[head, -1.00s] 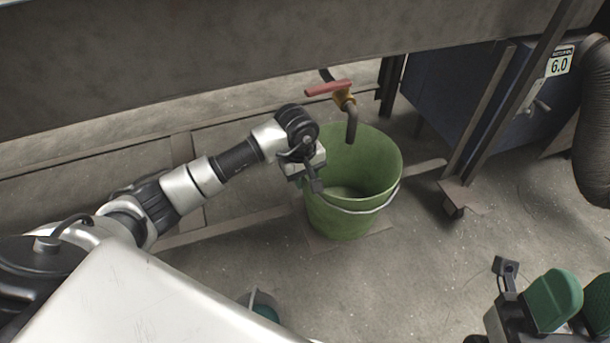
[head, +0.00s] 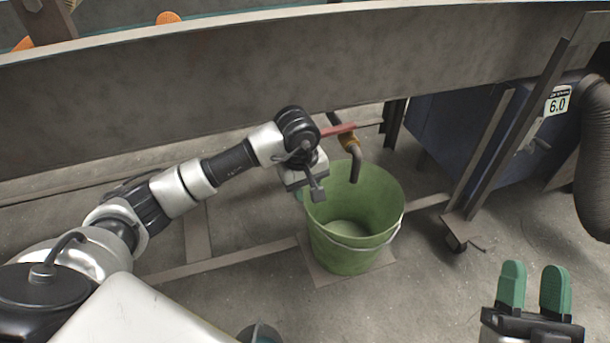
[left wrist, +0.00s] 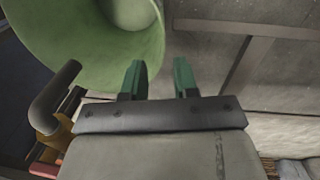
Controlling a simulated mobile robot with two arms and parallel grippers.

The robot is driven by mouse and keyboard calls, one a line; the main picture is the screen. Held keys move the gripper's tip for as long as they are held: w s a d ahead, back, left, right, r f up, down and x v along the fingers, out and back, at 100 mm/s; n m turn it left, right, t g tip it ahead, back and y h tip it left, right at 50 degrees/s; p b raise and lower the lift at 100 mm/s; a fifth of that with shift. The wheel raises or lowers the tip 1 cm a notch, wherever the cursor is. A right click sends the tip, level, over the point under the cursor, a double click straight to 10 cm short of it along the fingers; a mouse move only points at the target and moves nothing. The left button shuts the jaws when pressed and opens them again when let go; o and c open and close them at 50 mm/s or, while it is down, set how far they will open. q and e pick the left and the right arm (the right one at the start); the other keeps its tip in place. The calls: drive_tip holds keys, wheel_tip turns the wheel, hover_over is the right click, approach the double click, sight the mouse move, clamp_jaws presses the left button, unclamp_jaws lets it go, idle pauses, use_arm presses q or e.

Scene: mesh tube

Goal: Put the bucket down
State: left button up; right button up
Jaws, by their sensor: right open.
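The green bucket (head: 345,262) stands upright on a floor plate below the tap. Its wire handle (head: 358,248) hangs down along the front. My left gripper (head: 304,192) is at the left side of the bucket's rim, its fingers mostly hidden in the head view. In the left wrist view my left gripper's green fingertips (left wrist: 160,70) are apart, one over the bucket (left wrist: 150,35) mouth and one outside the rim. I cannot tell whether either finger touches the wall. My right gripper (head: 534,275) is open and empty, far to the right of the bucket.
A tap (head: 351,145) with a red lever hangs over the bucket's mouth. A grey beam (head: 230,80) runs across behind. A blue cabinet (head: 450,125) and a caster (head: 455,244) stand to the right. The floor in front of the bucket is clear.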

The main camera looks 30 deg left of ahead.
use_arm(q)
drive_tip(key=s+d+r+n+g+h, duration=0.2)
drive_tip(key=s+d+r+n+h, duration=0.25)
drive_tip(key=s+d+h, duration=0.5)
drive_tip(key=s+d+r+n+g+h, duration=0.25)
drive_tip(key=s+d+r+h, duration=0.35)
drive_tip(key=d, duration=0.6)
drive_tip(key=a+r+n+t+h, duration=0.3)
drive_tip(key=r+n+t+h, duration=0.7)
drive_tip(key=n, duration=0.9)
drive_tip(key=a+f+n+t+y, duration=0.1)
drive_tip(key=a+n+t+y, duration=0.2)
drive_tip(key=n, duration=0.8)
drive_tip(key=w+a+f+n+t+y, duration=0.1)
drive_tip(key=a+f+n+t+y, duration=0.1)
drive_tip(key=n+t+y, duration=0.5)
drive_tip(key=a+f+n+t+y, duration=0.2)
drive_tip(key=a+n+t+y, duration=0.3)
drive_tip(key=n+y, duration=0.5)
drive_tip(key=n, duration=0.5)
drive_tip(key=shift+w+f, duration=0.25)
drive_tip(key=shift+w, duration=0.15)
use_arm(e)
drive_tip(key=shift+w+f+g, duration=0.55)
drive_tip(key=shift+f+g, duration=0.35)
drive_tip(key=shift+g, duration=0.1)
